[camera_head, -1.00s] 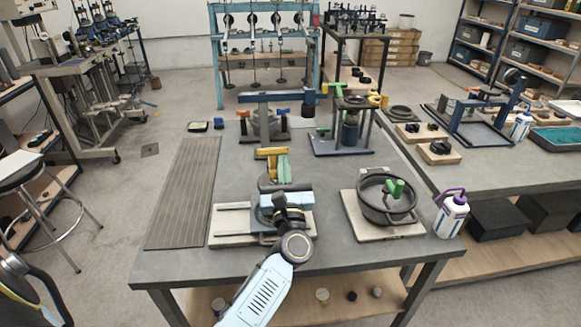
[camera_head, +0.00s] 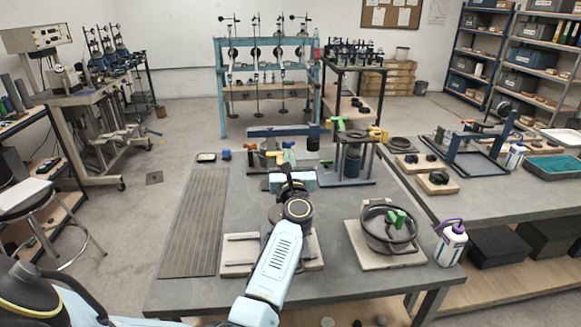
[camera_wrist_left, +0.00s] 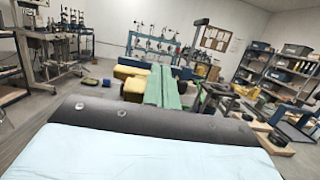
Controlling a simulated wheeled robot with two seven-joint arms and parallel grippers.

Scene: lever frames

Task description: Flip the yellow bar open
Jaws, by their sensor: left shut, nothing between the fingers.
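The yellow bar (camera_head: 273,156) shows just beyond my left gripper (camera_head: 290,158) in the head view. The gripper reaches forward over the table, its green fingers shut with nothing between them. In the left wrist view, the bar (camera_wrist_left: 130,71) runs across behind the green fingers (camera_wrist_left: 162,88); a second yellow part (camera_wrist_left: 135,89) lies close on their left. The fingers are beside or against the yellow parts; I cannot tell whether they touch. The bar's mount is hidden behind my gripper and wrist. My right gripper is not in view.
A pale base plate (camera_head: 240,252) lies beneath my left arm. A round pan-like fixture with a green handle (camera_head: 397,219) and a white bottle (camera_head: 451,243) stand on the right. A ribbed mat (camera_head: 195,215) covers the left. A dark stand (camera_head: 346,165) is beyond.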

